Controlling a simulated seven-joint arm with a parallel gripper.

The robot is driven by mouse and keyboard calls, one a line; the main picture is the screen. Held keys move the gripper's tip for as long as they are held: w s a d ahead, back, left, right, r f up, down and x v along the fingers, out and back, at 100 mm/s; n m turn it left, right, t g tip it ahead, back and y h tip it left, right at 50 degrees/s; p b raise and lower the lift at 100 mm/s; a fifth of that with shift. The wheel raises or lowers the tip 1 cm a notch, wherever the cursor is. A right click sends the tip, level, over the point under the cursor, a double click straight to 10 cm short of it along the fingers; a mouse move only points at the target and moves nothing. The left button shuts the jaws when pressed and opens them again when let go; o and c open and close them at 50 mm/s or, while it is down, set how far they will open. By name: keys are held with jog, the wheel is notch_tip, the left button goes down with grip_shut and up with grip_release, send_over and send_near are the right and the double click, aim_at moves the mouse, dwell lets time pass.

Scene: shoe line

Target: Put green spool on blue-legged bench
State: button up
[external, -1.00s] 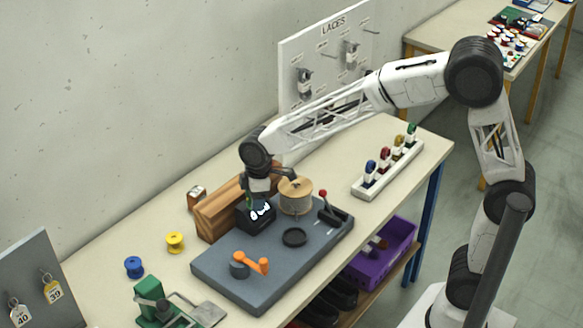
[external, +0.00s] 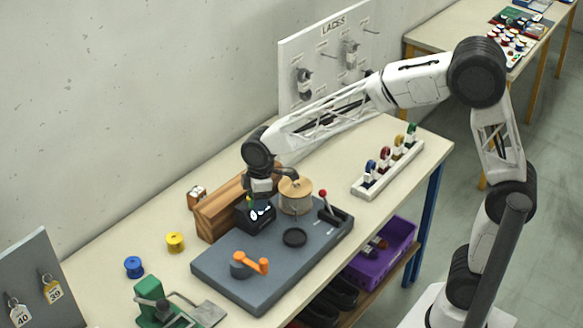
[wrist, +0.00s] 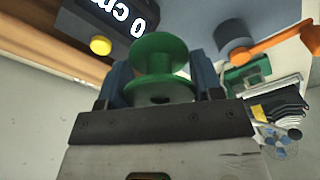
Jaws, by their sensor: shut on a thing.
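The green spool (wrist: 160,52) sits between the two fingers of my gripper (wrist: 160,78) in the wrist view, and the gripper is shut on it. In the external view my gripper (external: 262,194) hangs over the black display box, and the spool is mostly hidden there. The blue-legged bench (external: 335,150) is the long pale one under my arm, with a blue leg at its right end. The gap between spool and box cannot be judged.
A grey board (external: 225,272) carries the black display box (external: 256,217), a twine reel (external: 296,196) and an orange lever (external: 250,262). Yellow (external: 175,242) and blue (external: 134,267) spools stand left on the bench. A white rack (external: 392,167) stands right. Clear bench lies around the loose spools.

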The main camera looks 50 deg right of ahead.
jog(key=shift+r, duration=0.15)
jog(key=r, duration=0.5)
jog(key=shift+d, duration=0.4)
jog(key=s+d, duration=0.4)
jog(key=d, duration=0.6)
jog(key=s+d, duration=0.5)
jog(key=d, duration=0.6)
jog(key=s+d, duration=0.4)
jog(key=d, duration=0.6)
notch_tip(320, 180, down, 18)
jog(key=shift+s+a, duration=0.1)
jog(key=shift+a, duration=0.05)
jog(key=w+d, duration=0.1)
jog(key=w, duration=0.4)
jog(key=w+f, duration=0.1)
jog(key=w, duration=0.4)
jog(key=w+d, duration=0.1)
jog(key=w, duration=0.4)
jog(key=shift+d+f, duration=0.2)
jog(key=shift+d, duration=0.1)
